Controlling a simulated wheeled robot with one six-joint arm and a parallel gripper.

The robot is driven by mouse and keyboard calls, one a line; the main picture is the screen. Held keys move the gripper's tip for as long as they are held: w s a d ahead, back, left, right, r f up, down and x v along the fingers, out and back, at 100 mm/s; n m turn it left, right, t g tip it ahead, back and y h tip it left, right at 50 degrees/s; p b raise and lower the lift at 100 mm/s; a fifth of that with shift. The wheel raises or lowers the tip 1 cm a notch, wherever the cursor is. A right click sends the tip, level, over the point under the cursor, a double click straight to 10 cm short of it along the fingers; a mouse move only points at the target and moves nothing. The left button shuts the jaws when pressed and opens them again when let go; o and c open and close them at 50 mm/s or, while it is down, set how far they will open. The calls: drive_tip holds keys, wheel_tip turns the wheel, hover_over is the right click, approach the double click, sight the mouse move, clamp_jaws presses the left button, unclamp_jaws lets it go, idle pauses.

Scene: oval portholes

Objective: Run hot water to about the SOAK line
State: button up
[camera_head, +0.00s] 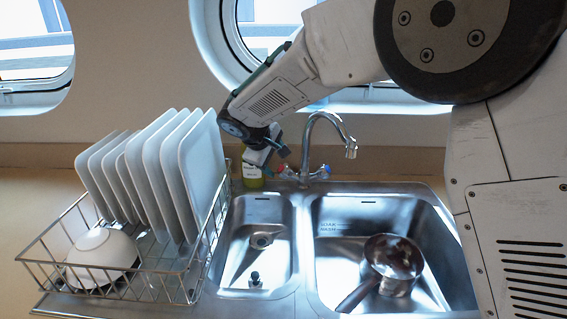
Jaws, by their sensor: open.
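A chrome tap (322,125) stands behind the double sink, its curved spout above the right basin (335,255). No stream shows under the spout. A red-marked handle (281,170) is on the tap's left and a blue-marked handle (327,169) on its right. SOAK line marking (332,225) is on the right basin's back wall, with WASH lettering below it. I see no clear water surface there. My gripper (277,155) is open, pointing down, just above and behind the red-marked handle; whether it touches is unclear.
A dark saucepan (393,262) sits in the right basin, handle toward the front left. The left basin (235,260) holds a small dark plug-like piece. A wire rack (150,285) with white plates and a bowl stands left.

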sight(282, 168)
drive_tip(key=x, duration=0.8)
drive_tip(key=shift+w+r, duration=0.15)
drive_tip(key=shift+w, duration=0.1)
drive_tip(key=c, duration=1)
